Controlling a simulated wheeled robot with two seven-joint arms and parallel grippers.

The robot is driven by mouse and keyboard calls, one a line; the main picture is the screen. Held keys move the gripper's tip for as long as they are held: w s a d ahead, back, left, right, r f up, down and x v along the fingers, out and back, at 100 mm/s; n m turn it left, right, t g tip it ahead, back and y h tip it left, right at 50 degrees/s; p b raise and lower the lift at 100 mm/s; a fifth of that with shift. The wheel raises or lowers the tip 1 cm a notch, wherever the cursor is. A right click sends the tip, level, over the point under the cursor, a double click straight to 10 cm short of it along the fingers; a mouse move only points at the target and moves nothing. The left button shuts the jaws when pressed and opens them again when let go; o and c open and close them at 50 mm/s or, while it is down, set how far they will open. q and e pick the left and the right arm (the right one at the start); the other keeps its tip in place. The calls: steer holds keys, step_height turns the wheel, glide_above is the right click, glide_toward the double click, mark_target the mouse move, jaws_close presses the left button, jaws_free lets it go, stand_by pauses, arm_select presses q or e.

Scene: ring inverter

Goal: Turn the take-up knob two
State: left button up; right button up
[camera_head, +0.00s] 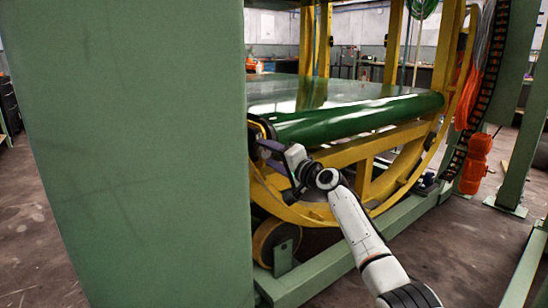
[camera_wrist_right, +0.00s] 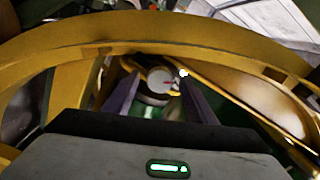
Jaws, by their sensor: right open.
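My right gripper (camera_head: 272,154) reaches in at the near left corner of the green conveyor roller, beside the large green panel. In the right wrist view my right gripper (camera_wrist_right: 158,88) shows two purple fingers, spread apart. No knob can be made out in the head view. My left gripper is not in view.
A green panel (camera_head: 125,150) fills the left side. The green belt (camera_head: 345,118) lies above a yellow ring frame (camera_head: 385,190). In the right wrist view, a yellow curved rail (camera_wrist_right: 160,28) crosses above the fingers. An orange motor (camera_head: 475,163) stands at the right.

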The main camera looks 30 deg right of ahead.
steer(key=shift+s, duration=0.25)
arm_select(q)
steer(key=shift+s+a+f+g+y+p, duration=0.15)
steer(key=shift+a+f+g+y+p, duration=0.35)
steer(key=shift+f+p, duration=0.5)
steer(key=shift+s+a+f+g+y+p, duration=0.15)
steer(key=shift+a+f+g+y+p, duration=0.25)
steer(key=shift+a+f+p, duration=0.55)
arm_select(e)
steer(key=s+d, duration=0.1)
steer(key=s, duration=0.8)
steer(key=shift+s+d, duration=0.25)
steer(key=shift+s, duration=0.05)
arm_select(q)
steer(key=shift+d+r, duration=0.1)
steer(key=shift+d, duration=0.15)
